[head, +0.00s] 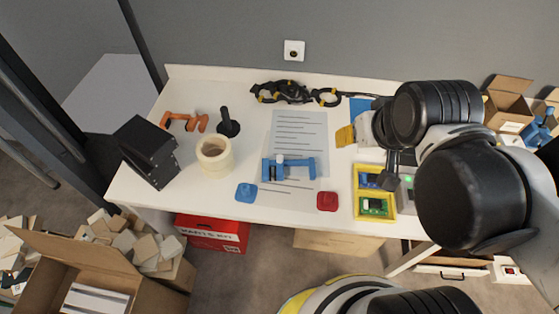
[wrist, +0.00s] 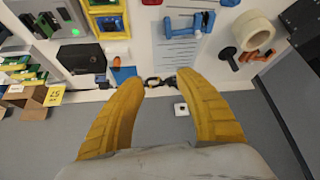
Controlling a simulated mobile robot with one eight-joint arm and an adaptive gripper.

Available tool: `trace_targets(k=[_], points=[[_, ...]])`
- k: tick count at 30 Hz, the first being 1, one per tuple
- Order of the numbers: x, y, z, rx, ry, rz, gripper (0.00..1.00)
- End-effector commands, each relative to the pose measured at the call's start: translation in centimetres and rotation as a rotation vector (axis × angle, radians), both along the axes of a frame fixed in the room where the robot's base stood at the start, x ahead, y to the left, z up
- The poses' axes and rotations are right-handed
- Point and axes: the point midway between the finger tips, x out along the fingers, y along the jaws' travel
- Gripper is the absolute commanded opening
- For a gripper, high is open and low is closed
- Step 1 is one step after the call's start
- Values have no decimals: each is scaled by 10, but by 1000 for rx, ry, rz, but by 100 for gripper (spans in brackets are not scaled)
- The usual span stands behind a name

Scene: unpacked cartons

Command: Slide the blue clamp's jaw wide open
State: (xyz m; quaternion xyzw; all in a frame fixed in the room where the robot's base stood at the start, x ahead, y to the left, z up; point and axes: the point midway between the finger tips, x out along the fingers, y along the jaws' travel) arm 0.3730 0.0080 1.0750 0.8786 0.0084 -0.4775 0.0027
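The blue clamp (head: 296,171) lies on a printed white sheet (head: 300,130) in the middle of the table. Its bar runs left to right, with blue blocks at both ends and a grey part near the left one. The jaw's exact opening is too small to tell. The clamp also shows at the top of the wrist view (wrist: 184,31). My gripper (head: 346,135) is above the table's back right part, to the right of the sheet and apart from the clamp. In the wrist view, its two yellow fingers (wrist: 157,82) are spread with nothing between them.
A blue pad (head: 246,192) and a red pad (head: 327,201) lie near the front edge. A tape roll (head: 214,156), black stand (head: 228,124), orange clamp (head: 184,122) and black box (head: 148,152) stand left. Black cables (head: 292,93) lie behind; a yellow tray (head: 374,211) is right.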

Motion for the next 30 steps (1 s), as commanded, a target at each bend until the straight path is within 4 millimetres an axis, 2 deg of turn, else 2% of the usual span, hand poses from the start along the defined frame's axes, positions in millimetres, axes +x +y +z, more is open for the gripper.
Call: trace_targets(k=[4, 8, 14, 18, 24, 30], points=[[36, 19, 3, 1, 93, 38, 41], [69, 40, -9, -2, 188, 73, 41], [115, 78, -49, -18, 332, 123, 41], [138, 106, -90, -36, 431, 156, 41], [153, 135, -144, -61, 532, 186, 41], [155, 144, -169, -71, 570, 197, 41]])
